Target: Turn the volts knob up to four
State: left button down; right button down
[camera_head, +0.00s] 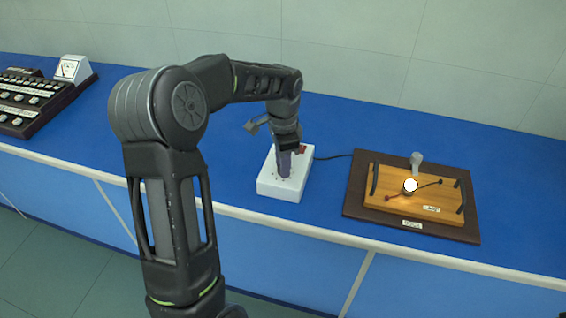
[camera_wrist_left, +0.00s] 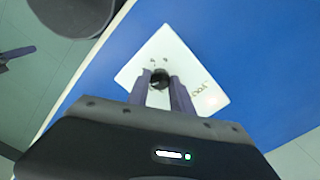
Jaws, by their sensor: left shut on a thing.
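The volts box is a small white box (camera_head: 277,186) near the front edge of the blue bench, and it fills the middle of the left wrist view (camera_wrist_left: 178,50). A dark round knob (camera_wrist_left: 160,77) sits on its top face. My left gripper (camera_head: 284,172) points down onto the box. Its two fingers, also in the left wrist view (camera_wrist_left: 161,84), stand on either side of the knob and are shut on it. The knob's setting is hidden or too small to read. A reddish patch (camera_head: 301,149) shows at the box's back corner. My right gripper is not in view.
A dark panel with a meter (camera_head: 68,68) stands far left. The blue bench (camera_head: 340,125) behind the box is clear.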

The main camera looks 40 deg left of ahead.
pick_arm(q)
jog(key=m, duration=0.4)
jog(key=shift+m, duration=0.3)
jog(key=m+p, duration=0.1)
jog(key=m, duration=0.3)
jog(key=shift+m, duration=0.3)
jog(key=c, duration=1.1)
grip_release()
jog(key=shift+r, duration=0.1)
notch_tip(320, 180, up, 8)
jog(key=shift+f+b, duration=0.15)
jog(key=shift+b, duration=0.45)
